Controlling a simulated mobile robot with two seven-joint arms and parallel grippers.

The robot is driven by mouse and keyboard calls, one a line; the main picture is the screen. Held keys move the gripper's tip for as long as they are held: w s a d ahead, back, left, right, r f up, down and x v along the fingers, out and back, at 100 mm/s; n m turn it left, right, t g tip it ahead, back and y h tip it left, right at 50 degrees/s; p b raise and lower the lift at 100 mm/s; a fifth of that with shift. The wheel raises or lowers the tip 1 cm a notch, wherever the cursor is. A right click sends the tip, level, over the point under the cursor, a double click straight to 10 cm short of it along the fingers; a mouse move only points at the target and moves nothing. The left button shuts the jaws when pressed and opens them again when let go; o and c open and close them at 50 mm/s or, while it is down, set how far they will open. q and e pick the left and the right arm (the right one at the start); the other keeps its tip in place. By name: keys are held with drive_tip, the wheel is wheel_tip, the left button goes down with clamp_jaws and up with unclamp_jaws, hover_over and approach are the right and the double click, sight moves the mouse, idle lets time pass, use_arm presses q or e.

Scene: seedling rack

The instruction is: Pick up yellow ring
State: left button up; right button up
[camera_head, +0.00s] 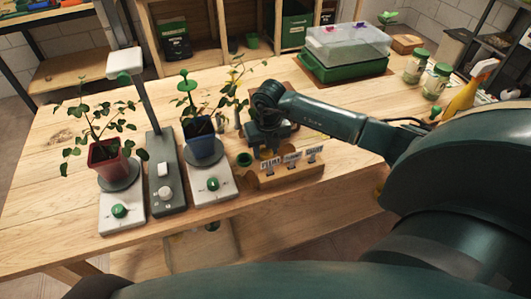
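My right gripper (266,150) points down over the table, just behind a wooden block with white labels (290,172). A small yellowish patch (265,154) shows under it, at the back of the block. It may be the yellow ring, but it is too small and covered to be sure. The gripper hides most of what lies there, and I cannot see whether its fingers are open or shut. A small green ring-like piece (245,159) lies just left of the gripper. My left gripper is not in view.
Left on the wooden table (60,215) are a red pot (105,158) and a blue pot (203,143) with plants, on white bases, with a grey post (166,185) between. A clear-lidded green tray (345,65), jars (415,67) and a yellow spray bottle (460,101) stand behind.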

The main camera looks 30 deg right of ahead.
drive_tip(key=c, duration=0.4)
drive_tip(key=shift+r, duration=0.15)
drive_tip(key=shift+c, duration=0.2)
